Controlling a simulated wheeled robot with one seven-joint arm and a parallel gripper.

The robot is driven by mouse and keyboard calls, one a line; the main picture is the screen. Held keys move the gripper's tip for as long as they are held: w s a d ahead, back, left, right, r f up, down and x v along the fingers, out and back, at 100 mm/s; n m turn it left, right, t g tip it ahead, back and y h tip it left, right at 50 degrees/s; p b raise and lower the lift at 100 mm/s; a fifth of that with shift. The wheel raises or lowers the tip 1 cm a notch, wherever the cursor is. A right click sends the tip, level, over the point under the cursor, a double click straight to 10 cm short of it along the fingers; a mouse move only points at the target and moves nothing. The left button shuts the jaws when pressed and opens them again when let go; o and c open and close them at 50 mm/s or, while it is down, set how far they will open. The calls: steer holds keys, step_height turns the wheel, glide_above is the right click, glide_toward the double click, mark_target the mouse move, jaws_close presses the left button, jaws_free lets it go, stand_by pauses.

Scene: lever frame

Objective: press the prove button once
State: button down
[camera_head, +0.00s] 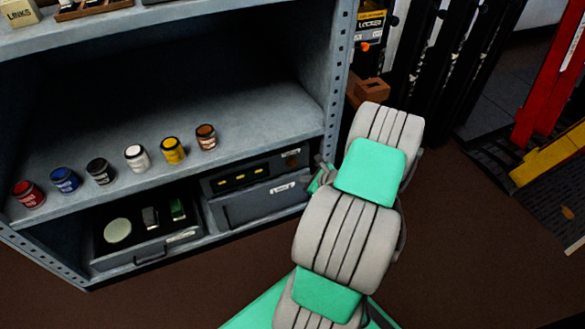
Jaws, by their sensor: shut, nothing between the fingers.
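I cannot make out a button marked prove. A dark unit (242,181) with a row of yellow marks on its front sits on the low shelf, and a small brownish round spot (291,160) shows at its right end. I cannot tell if that spot is a button. My grey and green arm fills the middle of the view. A small green and grey part, which looks like my gripper (320,178), shows left of the arm, close to the right of the dark unit. It looks shut and empty. Most of it is hidden behind the arm, and contact cannot be told.
A grey metal shelf (250,110) holds several small paint jars (137,158). Below stand an open grey case (148,235) and a grey labelled box (262,200). A yellow and black box (370,22) hangs behind the shelf post. Red and yellow frames (548,75) stand at right. Floor at lower right is clear.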

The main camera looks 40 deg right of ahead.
mark_target(292, 163)
steer(key=shift+w+d+b, duration=0.1)
steer(key=shift+w+d, duration=0.1)
steer(key=shift+w, duration=0.5)
steer(key=shift+w+d+b, duration=0.15)
steer(key=shift+w+d, duration=0.05)
steer(key=shift+w, duration=0.5)
steer(key=shift+w+d+b, duration=0.1)
steer(key=shift+w+d, duration=0.1)
steer(key=shift+w, duration=0.5)
stand_by(0.3)
steer(key=shift+w+d, duration=0.1)
steer(key=shift+w, duration=0.25)
steer(key=shift+w+d, duration=0.1)
steer(key=shift+w, duration=0.35)
stand_by(0.5)
steer(key=shift+s, duration=0.1)
steer(key=shift+s+a+p, duration=0.2)
steer(key=shift+s+p, duration=0.4)
steer(key=shift+s, duration=0.15)
